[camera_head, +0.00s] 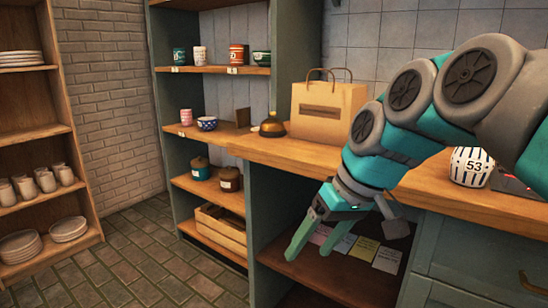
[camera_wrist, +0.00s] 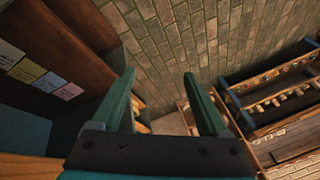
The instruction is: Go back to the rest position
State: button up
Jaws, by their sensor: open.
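My gripper (camera_head: 312,238) is teal, open and empty. In the head view it points down to the left, in front of the open space under the wooden counter (camera_head: 268,151). In the wrist view my gripper (camera_wrist: 160,88) shows its two fingers spread apart, with only floor and furniture beyond them. My arm comes in from the right and hides part of the counter.
A paper bag (camera_head: 327,112) and a brass bell (camera_head: 272,126) stand on the counter. A striped pot (camera_head: 470,167) marked 53 stands at right. Shelves with cups and jars stand behind. A wooden rack (camera_head: 34,132) with plates and cups is at left. The brick floor (camera_head: 150,262) between is clear.

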jog(key=s+d+f+m+g+h, duration=0.1)
jog(key=s+d+f, duration=0.3)
jog(key=s+f, duration=0.6)
jog(key=s+d+f+m+g+h, duration=0.2)
jog(key=s+d+f+m+h, duration=0.1)
jog(key=s+f, duration=0.7)
jog(key=shift+d+m+g, duration=0.3)
jog(key=shift+d+m, duration=0.1)
jog(key=shift+d, duration=0.15)
